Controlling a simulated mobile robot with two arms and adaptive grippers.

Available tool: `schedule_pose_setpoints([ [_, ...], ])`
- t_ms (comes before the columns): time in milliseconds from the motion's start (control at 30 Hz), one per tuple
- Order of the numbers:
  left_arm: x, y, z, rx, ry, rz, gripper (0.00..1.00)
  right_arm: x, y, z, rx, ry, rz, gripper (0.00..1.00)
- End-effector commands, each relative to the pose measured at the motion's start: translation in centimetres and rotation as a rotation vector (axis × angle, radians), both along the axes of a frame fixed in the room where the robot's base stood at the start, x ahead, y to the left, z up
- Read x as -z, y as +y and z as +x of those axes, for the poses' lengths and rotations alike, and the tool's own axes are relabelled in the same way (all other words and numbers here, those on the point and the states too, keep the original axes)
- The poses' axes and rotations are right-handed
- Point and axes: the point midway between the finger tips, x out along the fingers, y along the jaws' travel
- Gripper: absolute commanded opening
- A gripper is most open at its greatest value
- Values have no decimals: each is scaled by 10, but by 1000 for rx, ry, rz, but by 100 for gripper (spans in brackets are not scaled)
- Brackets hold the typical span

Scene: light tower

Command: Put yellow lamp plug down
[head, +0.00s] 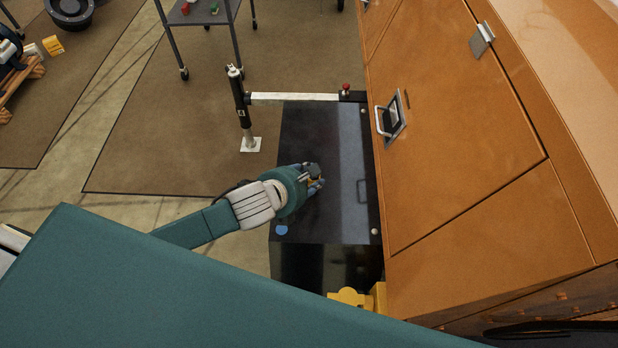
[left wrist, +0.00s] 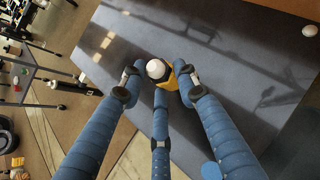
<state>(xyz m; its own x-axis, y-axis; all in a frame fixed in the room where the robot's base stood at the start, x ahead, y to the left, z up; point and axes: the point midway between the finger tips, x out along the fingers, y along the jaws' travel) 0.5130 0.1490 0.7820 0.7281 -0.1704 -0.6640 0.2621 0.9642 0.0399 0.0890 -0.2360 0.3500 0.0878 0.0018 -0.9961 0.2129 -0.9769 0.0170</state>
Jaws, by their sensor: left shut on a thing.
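My left gripper (head: 314,178) is over the black flat top (head: 308,125) next to the orange cabinet-like body. In the left wrist view its three blue fingers (left wrist: 160,85) close around the yellow lamp plug (left wrist: 173,82), which has a round white end (left wrist: 155,68) facing the camera. The plug is mostly hidden by the fingers in the head view. The black surface lies behind the plug; I cannot tell whether they touch. My right gripper is not in view.
The orange body (head: 450,130) with metal latches walls off the right side. Most of the top is clear.

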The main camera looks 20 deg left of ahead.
Motion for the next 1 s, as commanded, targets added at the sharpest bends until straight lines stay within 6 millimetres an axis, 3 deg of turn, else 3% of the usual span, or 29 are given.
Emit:
schedule_pose_setpoints([
  [333, 4, 0, 0, 1, -1, 0, 0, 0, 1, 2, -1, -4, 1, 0],
  [367, 5, 0, 0, 1, 0, 1, 33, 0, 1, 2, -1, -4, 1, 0],
  [467, 5, 0, 0, 1, 0, 1, 50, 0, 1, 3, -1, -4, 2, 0],
  [767, 3, 0, 0, 1, -1, 0, 50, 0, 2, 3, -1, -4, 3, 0],
  [1000, -17, 5, -22, 3, -1, 2, 50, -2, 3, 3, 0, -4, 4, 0],
])
